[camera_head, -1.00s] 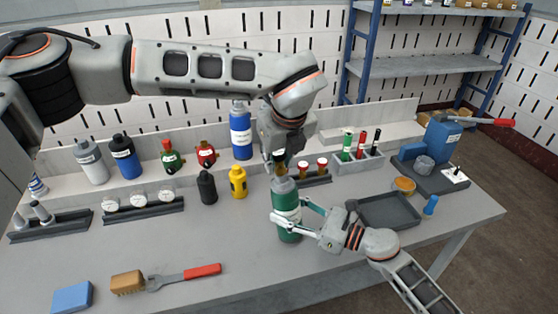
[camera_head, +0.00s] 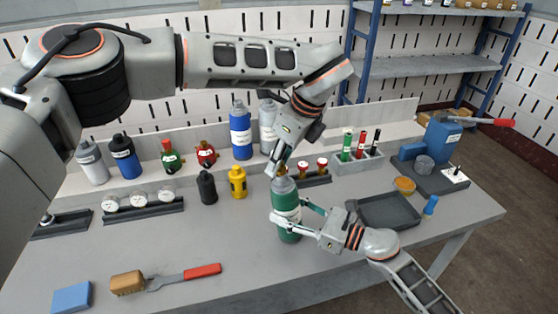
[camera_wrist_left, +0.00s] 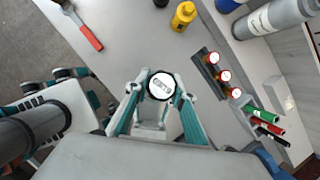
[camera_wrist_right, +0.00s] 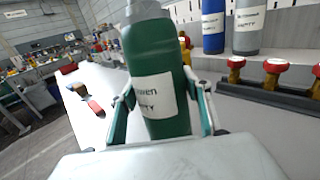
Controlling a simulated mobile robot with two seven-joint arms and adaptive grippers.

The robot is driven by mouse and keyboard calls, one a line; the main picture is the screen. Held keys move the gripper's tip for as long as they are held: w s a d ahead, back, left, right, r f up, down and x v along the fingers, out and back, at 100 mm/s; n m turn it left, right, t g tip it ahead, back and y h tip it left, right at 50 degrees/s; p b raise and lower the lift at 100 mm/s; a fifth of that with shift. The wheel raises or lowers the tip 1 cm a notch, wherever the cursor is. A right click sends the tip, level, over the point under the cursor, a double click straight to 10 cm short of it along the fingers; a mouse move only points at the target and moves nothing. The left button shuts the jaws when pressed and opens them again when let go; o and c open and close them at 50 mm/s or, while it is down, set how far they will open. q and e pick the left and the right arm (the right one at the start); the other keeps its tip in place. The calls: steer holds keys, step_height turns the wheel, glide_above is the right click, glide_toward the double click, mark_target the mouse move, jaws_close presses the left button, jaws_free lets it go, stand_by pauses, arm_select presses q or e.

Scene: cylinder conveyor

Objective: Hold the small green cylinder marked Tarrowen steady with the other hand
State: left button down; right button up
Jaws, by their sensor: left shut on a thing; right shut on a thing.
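The green cylinder (camera_head: 287,204) stands upright on the bench. Its white label, partly readable as "...owen" and "...PTY", shows in the right wrist view (camera_wrist_right: 154,96). My right gripper (camera_head: 291,211) is shut around the cylinder's body from the right, with one finger on each side. My left gripper (camera_head: 279,172) is right at the cylinder's top, coming down at a tilt. In the left wrist view it is shut on a round white-faced gauge with a black rim (camera_wrist_left: 161,86). The join between gauge and cylinder top is hidden.
A yellow cylinder (camera_head: 238,183) and a black one (camera_head: 207,187) stand to the left. A rack with red-topped valves (camera_head: 314,179) is close behind on the right. A dark tray (camera_head: 390,211) lies right. The bench in front is mostly clear, with a red-handled wrench (camera_head: 185,277).

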arm_select(q)
steer(key=n+g, duration=0.1)
steer(key=n, duration=0.2)
steer(key=n+g, duration=0.1)
steer(key=n, duration=0.1)
steer(key=shift+n+g+y, duration=0.4)
steer(key=c, duration=1.8)
jaws_free()
steer(key=shift+r, duration=1.35)
steer(key=m+t, duration=0.1)
steer(key=m, duration=0.1)
steer(key=m+t, duration=0.1)
steer(key=m, duration=0.1)
steer(key=shift+a+f+m+h, duration=0.1)
steer(key=shift+a+m+h, duration=0.05)
steer(key=shift+m+h, duration=0.15)
steer(key=shift+m+t, duration=0.4)
steer(key=shift+m, duration=0.3)
steer(key=shift+w, duration=0.1)
